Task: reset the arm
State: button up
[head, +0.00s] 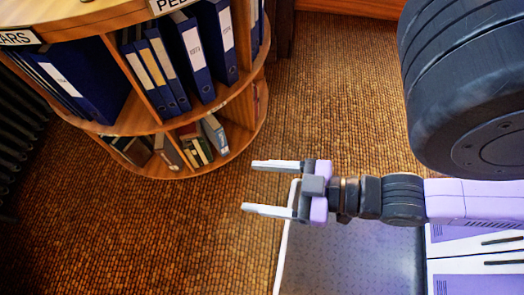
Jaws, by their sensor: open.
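My gripper (258,188) is in the middle of the head view, with its two pale fingers pointing left. The fingers are spread apart and nothing is between them. It hangs over the brown floor, to the right of and apart from a round wooden bookcase. My wrist and purple forearm stretch to the right from it, over part of my own base.
The round wooden bookcase (160,122) fills the upper left, holding blue binders (195,55) and several books (213,135) on its lower shelf. A dark radiator (18,145) stands at the left edge. The woven brown floor (190,230) is clear left of my gripper.

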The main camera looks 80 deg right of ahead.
notch_tip(320, 180, up, 12)
jog(key=p, duration=1.2)
jog(key=shift+r, duration=0.25)
